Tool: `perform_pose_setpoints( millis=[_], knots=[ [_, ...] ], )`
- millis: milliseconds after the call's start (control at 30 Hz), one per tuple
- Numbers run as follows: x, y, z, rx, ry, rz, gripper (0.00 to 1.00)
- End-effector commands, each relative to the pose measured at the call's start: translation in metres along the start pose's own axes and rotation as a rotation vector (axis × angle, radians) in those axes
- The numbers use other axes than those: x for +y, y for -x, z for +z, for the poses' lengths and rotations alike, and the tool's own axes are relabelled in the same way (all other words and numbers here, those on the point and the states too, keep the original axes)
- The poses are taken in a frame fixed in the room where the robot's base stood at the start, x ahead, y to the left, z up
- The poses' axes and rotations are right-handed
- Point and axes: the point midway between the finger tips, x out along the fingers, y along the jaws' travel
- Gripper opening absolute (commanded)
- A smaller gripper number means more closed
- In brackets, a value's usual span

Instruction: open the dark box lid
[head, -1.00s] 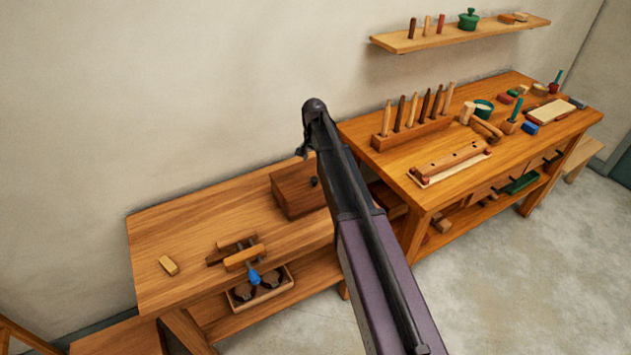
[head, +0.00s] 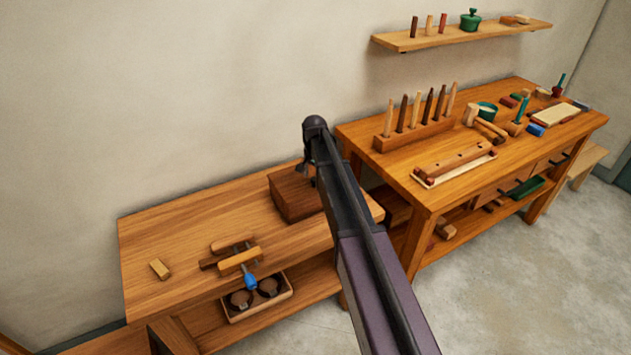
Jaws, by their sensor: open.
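The dark brown box (head: 291,198) sits at the back right of the lower wooden bench. Its lid looks shut, and its right side is partly hidden by my arm. A small dark knob (head: 314,182) shows at the box's right. My gripper (head: 305,168) is at the far end of my arm, over the back right part of the box in the picture. It is open and seems empty. Its fingers are small and dark here, and I cannot tell whether they touch the lid.
The lower bench (head: 165,225) holds a small wood block (head: 159,269) and a clamp (head: 240,258). A tray (head: 287,293) with dark round pieces is below its front edge. The higher workbench (head: 390,160), right of my arm, carries a rack (head: 415,139) of tools.

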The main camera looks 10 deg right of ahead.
Motion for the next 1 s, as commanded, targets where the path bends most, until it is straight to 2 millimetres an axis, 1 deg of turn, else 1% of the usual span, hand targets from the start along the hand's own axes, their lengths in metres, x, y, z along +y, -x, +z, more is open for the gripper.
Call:
perform_pose_setpoints(
  millis=[33,100,533,567,600,667,700,767,800,867,900,1000],
  knots=[
    [0.0001,-0.0043,0.0000,0.000,0.000,0.000,0.75],
    [0.0001,-0.0059,0.0000,0.000,0.000,0.000,0.75],
    [0.0001,-0.0068,-0.0001,0.000,0.000,0.000,0.75],
    [0.0001,-0.0068,-0.0001,0.000,0.000,0.000,0.66],
    [0.0001,-0.0068,-0.0001,0.000,0.000,0.000,0.54],
    [0.0001,-0.0068,-0.0001,0.000,0.000,0.000,0.36],
    [0.0001,-0.0068,-0.0001,0.000,0.000,0.000,0.24],
    [0.0001,-0.0068,-0.0001,0.000,0.000,0.000,0.07],
    [0.0000,-0.0068,-0.0001,0.000,0.000,0.000,0.00],
    [0.0000,-0.0068,-0.0001,0.000,0.000,0.000,0.00],
    [0.0032,-0.0068,-0.0024,0.000,-0.001,0.000,0.00],
    [0.0019,-0.0061,-0.0019,0.000,-0.002,0.000,0.00]
  ],
)
